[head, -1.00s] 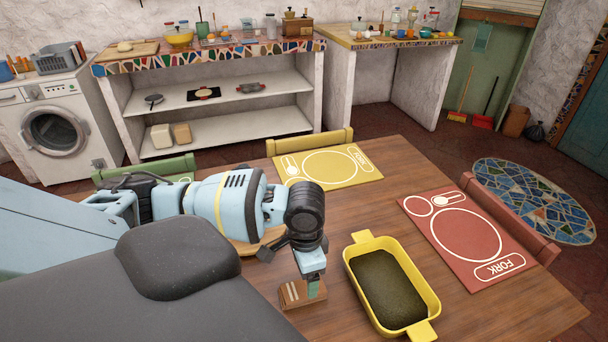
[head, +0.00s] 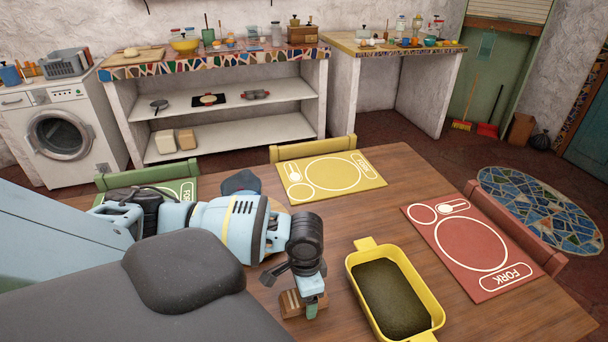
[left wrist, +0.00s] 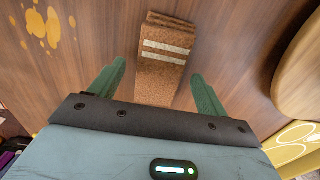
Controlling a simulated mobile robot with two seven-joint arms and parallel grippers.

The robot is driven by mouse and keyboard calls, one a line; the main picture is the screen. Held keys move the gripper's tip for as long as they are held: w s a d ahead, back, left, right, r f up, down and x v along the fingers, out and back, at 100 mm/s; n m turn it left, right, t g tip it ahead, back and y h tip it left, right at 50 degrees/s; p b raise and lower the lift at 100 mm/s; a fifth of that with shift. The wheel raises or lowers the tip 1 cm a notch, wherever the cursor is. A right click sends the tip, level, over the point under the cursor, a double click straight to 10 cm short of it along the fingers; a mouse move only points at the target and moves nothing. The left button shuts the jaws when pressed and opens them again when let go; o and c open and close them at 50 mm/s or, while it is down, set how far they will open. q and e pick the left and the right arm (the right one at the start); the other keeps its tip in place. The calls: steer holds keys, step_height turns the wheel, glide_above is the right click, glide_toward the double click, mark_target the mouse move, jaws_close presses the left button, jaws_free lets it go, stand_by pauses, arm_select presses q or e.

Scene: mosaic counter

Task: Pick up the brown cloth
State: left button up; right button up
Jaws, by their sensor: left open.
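The brown cloth (left wrist: 165,55) is a folded, rough-looking bundle with two pale stripes, lying on the wooden table. In the left wrist view it lies between and partly beyond the two green fingers of my left gripper (left wrist: 158,72). The fingers are spread apart, with a gap on each side of the cloth. In the head view my left gripper (head: 306,296) points down at the cloth (head: 291,304), which is partly hidden behind a finger. My right gripper is not in view.
A yellow baking dish (head: 355,262) stands just right of the cloth. A yellow placemat (head: 345,185) lies behind, and a red placemat (head: 425,226) lies at the right. A round wooden item (left wrist: 305,75) is on the right in the left wrist view.

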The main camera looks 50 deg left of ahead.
arm_select(q)
steer(key=shift+f, duration=0.65)
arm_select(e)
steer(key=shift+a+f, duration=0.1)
arm_select(q)
steer(key=c, duration=1.1)
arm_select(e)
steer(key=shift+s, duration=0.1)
